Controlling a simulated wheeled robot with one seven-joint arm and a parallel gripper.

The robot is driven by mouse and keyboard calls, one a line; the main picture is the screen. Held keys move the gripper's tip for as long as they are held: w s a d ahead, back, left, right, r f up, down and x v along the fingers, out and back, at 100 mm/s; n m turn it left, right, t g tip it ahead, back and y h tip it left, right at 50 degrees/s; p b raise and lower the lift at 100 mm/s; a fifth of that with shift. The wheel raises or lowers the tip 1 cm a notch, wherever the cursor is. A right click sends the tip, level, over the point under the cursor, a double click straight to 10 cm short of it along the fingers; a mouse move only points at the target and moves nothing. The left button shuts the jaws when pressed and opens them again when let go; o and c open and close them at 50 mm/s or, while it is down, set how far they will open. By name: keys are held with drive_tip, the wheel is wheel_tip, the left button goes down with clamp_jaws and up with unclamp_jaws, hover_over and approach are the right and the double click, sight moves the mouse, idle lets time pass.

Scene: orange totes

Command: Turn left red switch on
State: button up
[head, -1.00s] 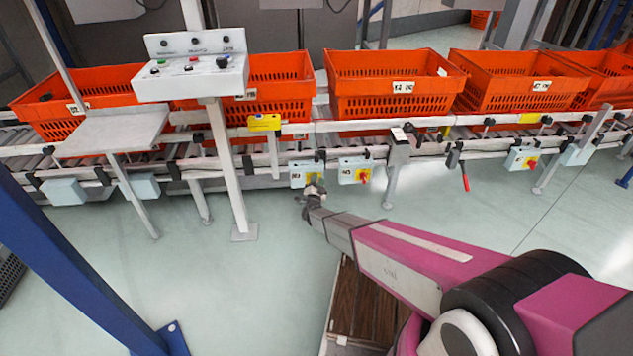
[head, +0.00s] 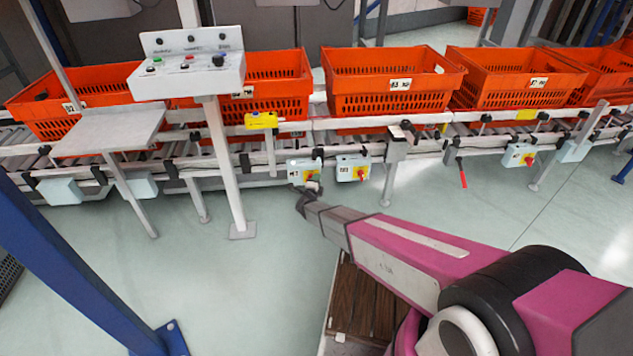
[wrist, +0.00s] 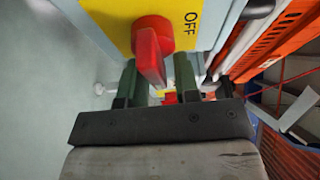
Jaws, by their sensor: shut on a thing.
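The left red switch (wrist: 151,45) is a red rotary handle on a yellow plate (wrist: 118,22), with the word OFF beside it in the wrist view. In the head view its pale blue box (head: 294,166) hangs under the conveyor rail, and the red knob shows small, just above my gripper (head: 311,187). In the wrist view the two green fingers of my gripper (wrist: 157,82) stand on either side of the red handle and are shut on it. The finger tips are partly hidden by the box and handle.
A second similar switch box (head: 345,166) hangs close to the right, and another (head: 517,154) is further right. A white control post (head: 226,170) stands to the left. Orange totes (head: 388,100) line the conveyor above. The floor in front is open.

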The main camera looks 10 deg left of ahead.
drive_tip(key=shift+a+f, duration=0.1)
drive_tip(key=shift+f, duration=0.05)
idle(0.4)
drive_tip(key=o, duration=0.6)
drive_tip(key=shift+s, duration=0.1)
drive_tip(key=s, duration=1)
drive_tip(key=shift+s+a, duration=0.25)
drive_tip(key=shift+s, duration=0.05)
